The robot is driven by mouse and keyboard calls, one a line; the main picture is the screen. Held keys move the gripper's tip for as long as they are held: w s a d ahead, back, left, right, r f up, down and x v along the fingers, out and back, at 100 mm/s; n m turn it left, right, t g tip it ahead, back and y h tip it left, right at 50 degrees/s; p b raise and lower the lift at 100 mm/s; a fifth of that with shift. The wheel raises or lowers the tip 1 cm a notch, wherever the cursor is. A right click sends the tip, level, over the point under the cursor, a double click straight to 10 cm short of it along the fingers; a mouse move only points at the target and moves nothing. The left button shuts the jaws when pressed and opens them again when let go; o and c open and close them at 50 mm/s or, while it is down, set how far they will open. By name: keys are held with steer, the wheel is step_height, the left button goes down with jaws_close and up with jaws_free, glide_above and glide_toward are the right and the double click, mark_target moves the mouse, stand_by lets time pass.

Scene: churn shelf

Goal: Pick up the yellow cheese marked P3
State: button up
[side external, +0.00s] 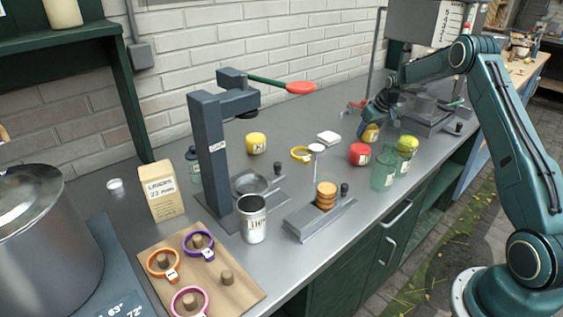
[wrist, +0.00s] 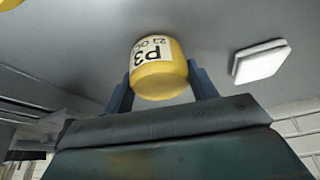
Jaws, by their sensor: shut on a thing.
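The yellow cheese marked P3 (wrist: 158,68) is a short cylinder with a white label, seen between my two fingers in the wrist view. In the side view this cheese (side external: 371,133) is partly covered by my gripper (side external: 374,120), at the back right of the counter. My gripper (wrist: 161,86) is shut on the cheese, with one finger on each side. I cannot tell whether the cheese touches the counter or is slightly above it.
A red cheese (side external: 360,154), a green glass jar (side external: 384,170) and a yellow-green-topped jar (side external: 406,150) stand close in front. A white square block (side external: 329,138) lies to the left. Another yellow cheese (side external: 256,143) stands farther left. A grey press (side external: 432,115) stands to the right.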

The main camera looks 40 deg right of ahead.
mark_target(370, 126)
steer(key=shift+r, duration=0.1)
step_height(370, 126, up, 20)
stand_by(0.7)
stand_by(0.5)
